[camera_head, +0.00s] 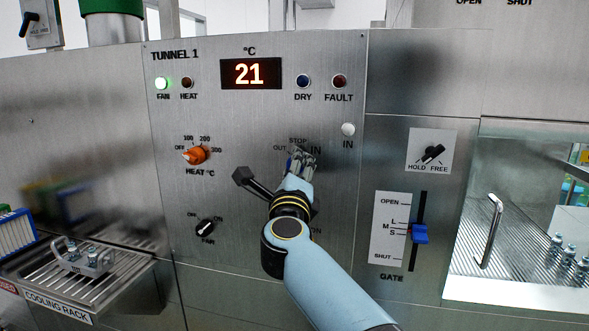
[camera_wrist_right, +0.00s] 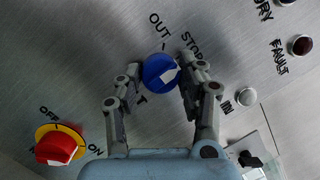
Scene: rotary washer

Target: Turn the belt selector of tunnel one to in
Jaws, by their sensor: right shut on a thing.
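The belt selector is a blue knob (camera_wrist_right: 156,66) with a white mark on its lower right part in the right wrist view. OUT and STOP are printed near it there; in the head view the labels OUT, STOP and IN stand around it, and my gripper mostly covers it. My right gripper (camera_wrist_right: 160,82) is shut on the knob, one finger on each side. It also shows in the head view (camera_head: 300,162), reaching the panel of tunnel 1 (camera_head: 240,120). I cannot tell which label the pointer faces. My left gripper is not in view.
The white IN lamp (camera_head: 348,129) is right of the selector. The orange heat knob (camera_head: 196,155) and black fan knob (camera_head: 206,228) are to the left. A red knob on a yellow ring (camera_wrist_right: 58,146) is close by in the wrist view. The blue gate slider (camera_head: 420,234) is at the right.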

